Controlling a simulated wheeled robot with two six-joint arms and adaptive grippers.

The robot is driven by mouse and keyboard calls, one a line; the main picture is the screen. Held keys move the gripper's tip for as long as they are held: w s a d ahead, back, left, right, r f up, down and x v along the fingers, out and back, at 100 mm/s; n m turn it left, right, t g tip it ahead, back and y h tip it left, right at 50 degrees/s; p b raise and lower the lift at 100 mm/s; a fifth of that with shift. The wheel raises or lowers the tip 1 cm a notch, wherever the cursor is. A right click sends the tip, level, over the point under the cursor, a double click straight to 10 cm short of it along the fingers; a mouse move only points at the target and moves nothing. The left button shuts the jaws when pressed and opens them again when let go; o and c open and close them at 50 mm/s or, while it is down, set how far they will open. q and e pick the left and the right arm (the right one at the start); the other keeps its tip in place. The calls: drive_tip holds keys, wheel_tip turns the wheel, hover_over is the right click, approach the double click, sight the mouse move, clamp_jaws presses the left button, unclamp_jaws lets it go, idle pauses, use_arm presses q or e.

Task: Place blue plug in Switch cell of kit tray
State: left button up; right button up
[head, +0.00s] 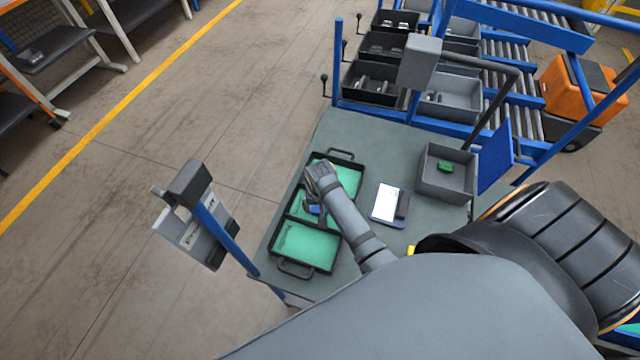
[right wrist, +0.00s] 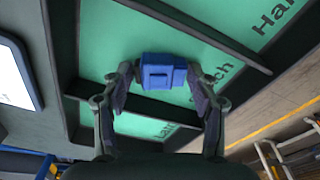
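The black kit tray (head: 334,268) with green-floored cells lies on the grey table. The blue plug (right wrist: 163,75) is between the fingertips of my right gripper (right wrist: 162,76), which appears shut on it. Any gap between plug and tray floor cannot be judged. In the head view my right gripper (head: 317,203) points down over the tray, with the blue plug (head: 313,209) partly showing beneath it. My left gripper is out of view.
A grey bin (head: 432,186) with a green part (head: 445,167) stands right of the tray. A white-screened device (head: 386,202) lies between them. Black bins (head: 371,82) stand on a blue rack behind. A post-mounted panel (head: 200,235) stands at the table's left edge.

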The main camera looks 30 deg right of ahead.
drive_tip(key=shift+o, duration=0.6)
drive_tip(key=shift+w, duration=0.1)
wheel_tip(320, 180, up, 12)
drive_tip(key=s+b, duration=0.1)
drive_tip(key=shift+s+a+r, duration=0.2)
drive_tip(key=shift+a, duration=0.1)
